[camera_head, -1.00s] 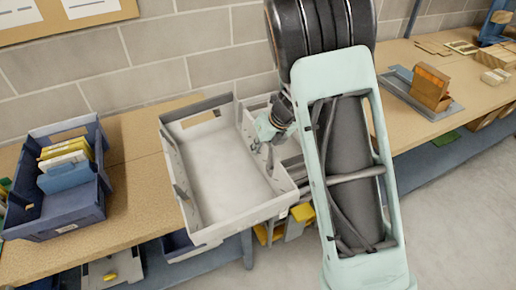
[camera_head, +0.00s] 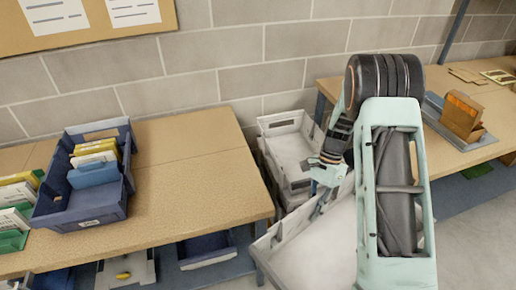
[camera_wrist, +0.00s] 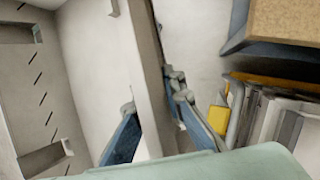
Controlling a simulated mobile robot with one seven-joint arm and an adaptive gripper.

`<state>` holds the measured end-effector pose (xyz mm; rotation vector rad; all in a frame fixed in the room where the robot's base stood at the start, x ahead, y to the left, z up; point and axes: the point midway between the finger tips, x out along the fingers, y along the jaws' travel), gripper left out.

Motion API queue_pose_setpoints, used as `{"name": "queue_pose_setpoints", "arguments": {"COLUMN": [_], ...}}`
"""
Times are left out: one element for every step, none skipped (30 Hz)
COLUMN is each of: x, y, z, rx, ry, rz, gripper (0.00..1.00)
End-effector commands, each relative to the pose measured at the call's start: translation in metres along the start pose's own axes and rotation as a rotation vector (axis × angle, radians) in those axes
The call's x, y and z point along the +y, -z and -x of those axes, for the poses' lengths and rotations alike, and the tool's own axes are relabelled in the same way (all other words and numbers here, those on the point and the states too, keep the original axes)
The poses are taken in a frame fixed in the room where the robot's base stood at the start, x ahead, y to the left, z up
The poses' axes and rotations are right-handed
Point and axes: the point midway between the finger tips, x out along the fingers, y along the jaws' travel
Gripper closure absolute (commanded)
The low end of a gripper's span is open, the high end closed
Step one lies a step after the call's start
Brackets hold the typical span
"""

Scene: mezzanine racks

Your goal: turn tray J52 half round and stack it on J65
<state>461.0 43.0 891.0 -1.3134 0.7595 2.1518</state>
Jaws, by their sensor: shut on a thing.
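My gripper (camera_head: 322,192) is shut on the wall of a pale grey tray (camera_head: 272,240); no label can be read, but this is likely J52. In the wrist view the tray wall (camera_wrist: 150,75) stands between my two blue fingers (camera_wrist: 160,130). The tray hangs in front of the gap between the benches, its right part hidden behind my arm. Another pale grey tray (camera_head: 268,128), perhaps J65, sits low by the wall in that gap, apparently on a stack. My gripper is in front of it and to its right.
A wooden bench (camera_head: 200,150) on the left has a clear right half. A blue bin (camera_head: 95,212) with books stands on it. The right bench (camera_head: 490,95) holds a brown box (camera_head: 462,115). A blue bin (camera_head: 207,248) sits on the lower shelf.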

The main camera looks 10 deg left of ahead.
Motion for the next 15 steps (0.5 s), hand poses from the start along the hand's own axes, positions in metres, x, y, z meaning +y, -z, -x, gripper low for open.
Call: {"name": "queue_pose_setpoints", "arguments": {"x": [0.007,0.012,0.018,0.022,0.026,0.031,0.034,0.038,0.042,0.044,0.047,0.05,0.052,0.055,0.057], "y": [0.0,0.001,0.002,0.003,0.004,0.005,0.006,0.007,0.008,0.009,0.01,0.01,0.011,0.012,0.013], "z": [-0.006,-0.009,-0.014,-0.017,-0.02,-0.023,-0.025,-0.027,-0.03,-0.032,-0.034,-0.037,-0.038,-0.04,-0.042], "rx": [0.021,0.035,0.051,0.064,0.076,0.09,0.101,0.11,0.122,0.13,0.138,0.147,0.154,0.16,0.168], "ry": [-0.046,-0.072,-0.105,-0.126,-0.149,-0.174,-0.194,-0.211,-0.233,-0.247,-0.262,-0.281,-0.293,-0.306,-0.32], "rz": [0.104,0.168,0.247,0.3,0.354,0.416,0.463,0.503,0.558,0.593,0.627,0.674,0.704,0.734,0.771], "gripper": [1.0,1.0,1.0,1.0,1.0,1.0,1.0,1.0,1.0,1.0,1.0,1.0,1.0,1.0,1.0]}}
